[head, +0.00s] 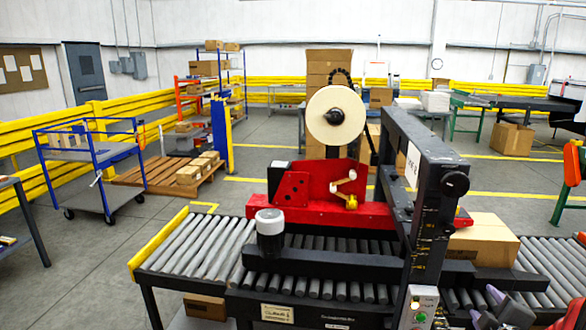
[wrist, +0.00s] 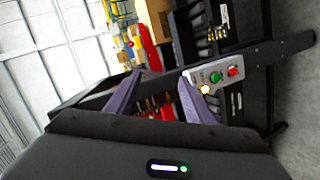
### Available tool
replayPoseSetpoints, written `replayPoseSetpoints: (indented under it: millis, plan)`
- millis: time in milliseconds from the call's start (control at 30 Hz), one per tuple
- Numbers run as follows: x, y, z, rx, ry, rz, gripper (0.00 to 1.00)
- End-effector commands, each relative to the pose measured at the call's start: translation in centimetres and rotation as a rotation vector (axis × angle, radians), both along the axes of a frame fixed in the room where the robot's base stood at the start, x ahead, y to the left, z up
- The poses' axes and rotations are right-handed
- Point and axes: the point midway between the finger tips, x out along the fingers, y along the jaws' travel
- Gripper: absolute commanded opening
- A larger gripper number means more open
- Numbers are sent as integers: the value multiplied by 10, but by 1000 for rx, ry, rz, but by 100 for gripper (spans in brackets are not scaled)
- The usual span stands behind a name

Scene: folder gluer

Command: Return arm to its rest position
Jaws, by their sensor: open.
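My gripper (head: 485,304) shows at the bottom right of the head view, in front of the roller conveyor. Its two purple-grey fingers also show in the wrist view (wrist: 161,78), spread apart with nothing held between them. In the wrist view they point toward the black machine frame and the control panel (wrist: 214,76) with a green and a red button. The same panel (head: 421,307) is left of my gripper in the head view. I cannot tell the exact gap between the fingers and the panel. Most of my arm is out of view.
A red and black taping machine (head: 320,185) with a white tape roll (head: 335,116) stands over the roller conveyor (head: 190,248). A cardboard box (head: 484,240) sits on the rollers right of the black column (head: 432,200).

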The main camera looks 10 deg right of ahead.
Motion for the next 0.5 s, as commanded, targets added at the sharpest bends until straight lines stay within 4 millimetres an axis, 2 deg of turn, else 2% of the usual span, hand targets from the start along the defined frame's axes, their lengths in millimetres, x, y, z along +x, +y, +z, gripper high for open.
replayPoseSetpoints:
  millis: [100,233,367,500]
  plan:
    - [-18,-7,-17,129,53,-113,48]
    - [-35,-3,-31,265,100,-231,48]
    - [-51,9,-39,393,140,-342,48]
    - [-66,31,-43,523,175,-455,48]
